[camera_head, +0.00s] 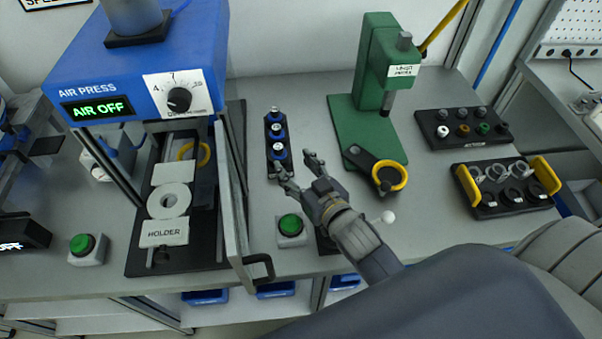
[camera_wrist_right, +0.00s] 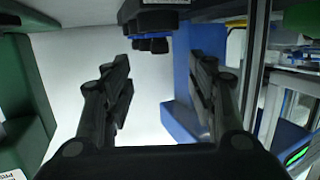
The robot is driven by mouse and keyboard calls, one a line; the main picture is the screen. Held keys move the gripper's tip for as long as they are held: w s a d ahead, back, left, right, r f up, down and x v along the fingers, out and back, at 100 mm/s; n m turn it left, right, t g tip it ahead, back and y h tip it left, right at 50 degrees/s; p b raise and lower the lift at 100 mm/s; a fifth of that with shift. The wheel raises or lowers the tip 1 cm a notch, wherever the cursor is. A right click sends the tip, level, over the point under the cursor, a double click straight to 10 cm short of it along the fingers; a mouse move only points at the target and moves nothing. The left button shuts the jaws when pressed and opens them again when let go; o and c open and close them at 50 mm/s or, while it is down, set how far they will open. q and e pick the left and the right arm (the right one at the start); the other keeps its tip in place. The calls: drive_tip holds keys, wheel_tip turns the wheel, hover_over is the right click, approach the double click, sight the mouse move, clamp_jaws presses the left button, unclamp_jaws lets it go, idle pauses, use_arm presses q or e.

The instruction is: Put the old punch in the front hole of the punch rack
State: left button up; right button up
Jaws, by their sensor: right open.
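The black punch rack (camera_head: 268,152) stands on the bench between the blue air press and the green press. Three punches with blue collars and silver tops (camera_head: 277,129) show upright in it. I cannot tell which is the old punch. My right gripper (camera_head: 297,165) is open and empty, its fingers at the front right of the rack. In the right wrist view the gripper (camera_wrist_right: 163,75) is spread. Dark and blue parts, likely the rack and punches (camera_wrist_right: 152,42), appear upside down beyond the fingers. The rack's front end is partly hidden by a finger. My left gripper is not in view.
The air press (camera_head: 140,70) reads AIR OFF, with a holder (camera_head: 164,232) under it. A green button (camera_head: 290,225) sits in front of the rack. The green press (camera_head: 372,60) stands right. Trays of small parts (camera_head: 440,118) and rings (camera_head: 467,192) lie farther right.

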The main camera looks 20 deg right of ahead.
drive_tip(key=shift+v, duration=1.1)
